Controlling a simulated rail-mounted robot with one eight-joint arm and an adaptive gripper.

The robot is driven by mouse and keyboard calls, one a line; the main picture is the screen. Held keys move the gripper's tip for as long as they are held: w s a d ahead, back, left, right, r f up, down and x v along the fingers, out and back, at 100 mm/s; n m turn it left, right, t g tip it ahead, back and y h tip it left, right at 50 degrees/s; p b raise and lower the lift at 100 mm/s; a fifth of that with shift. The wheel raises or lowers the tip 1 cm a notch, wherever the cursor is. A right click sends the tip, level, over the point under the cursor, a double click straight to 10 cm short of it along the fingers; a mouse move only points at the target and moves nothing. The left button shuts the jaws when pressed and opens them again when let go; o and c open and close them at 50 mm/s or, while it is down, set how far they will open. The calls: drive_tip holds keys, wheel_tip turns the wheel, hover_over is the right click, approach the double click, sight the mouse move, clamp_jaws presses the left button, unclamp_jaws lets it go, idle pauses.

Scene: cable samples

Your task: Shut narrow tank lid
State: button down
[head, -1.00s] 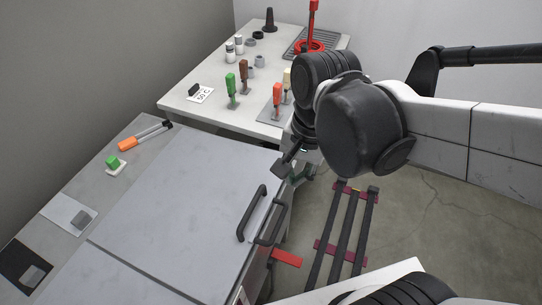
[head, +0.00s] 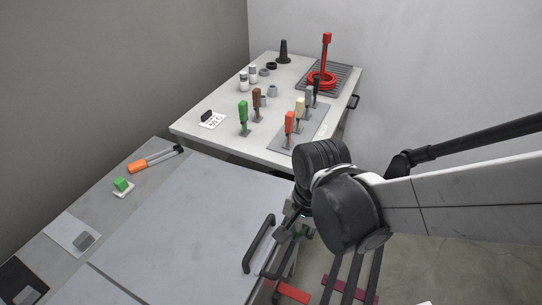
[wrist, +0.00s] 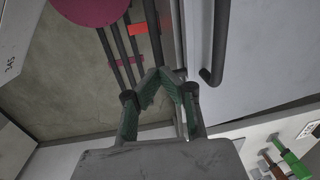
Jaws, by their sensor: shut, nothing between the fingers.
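A flat grey tank lid (head: 185,215) with a black bar handle (head: 259,243) lies level in the head view. A seam separates it from another grey panel (head: 105,290) at the lower left; I cannot tell for certain which is the narrow lid. My gripper (head: 284,232) is at the lid's right edge, just right of the handle's far end, partly hidden by my arm. In the wrist view my gripper (wrist: 163,78) is shut and empty, its green-padded fingertips together beside a dark bar (wrist: 151,32). The pale panel and dark handle (wrist: 217,50) lie to their right.
A side table (head: 200,125) behind holds colored-handled tools, small cups and a red coil on a stand (head: 322,79). A red tab (head: 293,292) projects at the front right.

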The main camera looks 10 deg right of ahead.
drive_tip(key=shift+a+f+b, duration=0.15)
drive_tip(key=shift+f+b, duration=0.15)
drive_tip(key=shift+f, duration=1.1)
drive_tip(key=f+b, duration=0.4)
drive_tip(key=f, duration=0.1)
drive_tip(key=shift+s+d+f+b, duration=0.2)
drive_tip(key=shift+d+b, duration=0.05)
drive_tip(key=shift+b, duration=0.15)
